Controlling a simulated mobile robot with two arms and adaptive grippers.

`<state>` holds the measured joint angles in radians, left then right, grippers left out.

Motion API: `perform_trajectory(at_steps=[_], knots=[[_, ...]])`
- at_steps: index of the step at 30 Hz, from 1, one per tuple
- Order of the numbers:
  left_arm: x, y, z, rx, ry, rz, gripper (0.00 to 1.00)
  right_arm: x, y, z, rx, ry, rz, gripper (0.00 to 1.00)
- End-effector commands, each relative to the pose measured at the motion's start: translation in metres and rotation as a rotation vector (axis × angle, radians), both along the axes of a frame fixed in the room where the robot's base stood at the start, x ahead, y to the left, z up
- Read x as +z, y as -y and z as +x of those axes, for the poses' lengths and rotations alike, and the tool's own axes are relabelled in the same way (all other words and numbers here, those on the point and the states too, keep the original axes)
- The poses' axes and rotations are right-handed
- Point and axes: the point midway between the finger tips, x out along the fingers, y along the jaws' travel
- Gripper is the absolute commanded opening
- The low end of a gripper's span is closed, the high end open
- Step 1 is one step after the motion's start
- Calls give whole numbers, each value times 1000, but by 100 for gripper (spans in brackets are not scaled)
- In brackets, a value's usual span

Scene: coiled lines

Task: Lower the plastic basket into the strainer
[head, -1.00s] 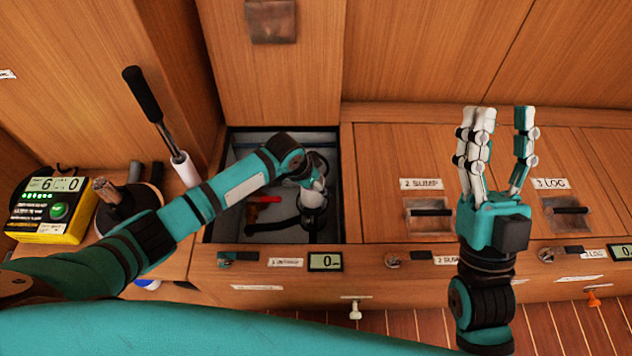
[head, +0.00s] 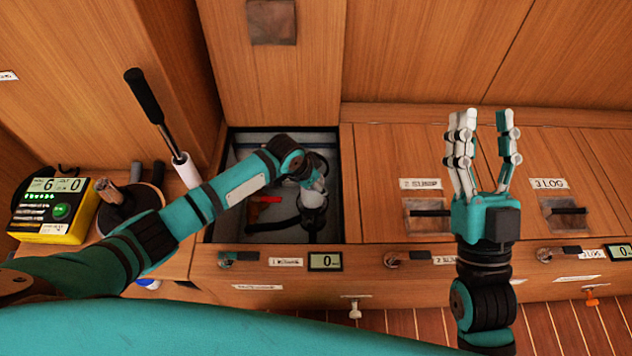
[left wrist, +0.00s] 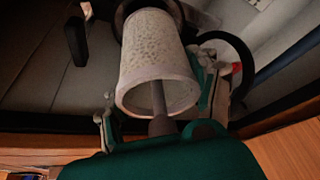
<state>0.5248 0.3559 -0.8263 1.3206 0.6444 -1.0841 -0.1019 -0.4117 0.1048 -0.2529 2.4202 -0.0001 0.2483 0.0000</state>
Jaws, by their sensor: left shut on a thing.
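The plastic basket (left wrist: 157,65) is a pale, speckled, tapered cup in the left wrist view. Its wide open end faces the camera and a grey stem runs up its middle. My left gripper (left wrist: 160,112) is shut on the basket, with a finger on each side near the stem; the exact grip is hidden. A dark round rim (left wrist: 122,18) shows behind the basket's narrow end and looks like the strainer; I cannot tell whether the basket is inside it. In the head view my left arm reaches into the open bay. My right gripper (head: 483,118) is open and empty above the counter.
The open bay (head: 225,226) has dark edges and holds a red-handled valve (head: 264,200) and black hose. Closed lids labelled SUMP (head: 418,184) and LOG (head: 550,183) lie right. A yellow meter (head: 52,208) and a black-handled lever (head: 146,97) stand left.

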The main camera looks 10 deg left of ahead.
Motion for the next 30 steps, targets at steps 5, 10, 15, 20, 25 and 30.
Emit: perform_trajectory(at_steps=[5, 10, 15, 20, 25, 30], knots=[[0, 0, 0, 0, 0, 0, 22, -3, 0, 1, -1, -14, -3, 39], [0, 0, 0, 0, 0, 0, 22, -3, 0, 0, -1, -13, -3, 39], [0, 0, 0, 0, 0, 0, 22, 1, 0, 0, 0, 0, -4, 39], [-1, 0, 0, 0, 0, 0, 22, 3, 0, -2, 2, 16, 2, 39], [-3, 0, 0, 0, 0, 0, 22, 6, 0, -4, 3, 38, 9, 39], [-5, 0, 0, 0, 0, 0, 22, 8, 1, -7, 4, 61, 16, 39]])
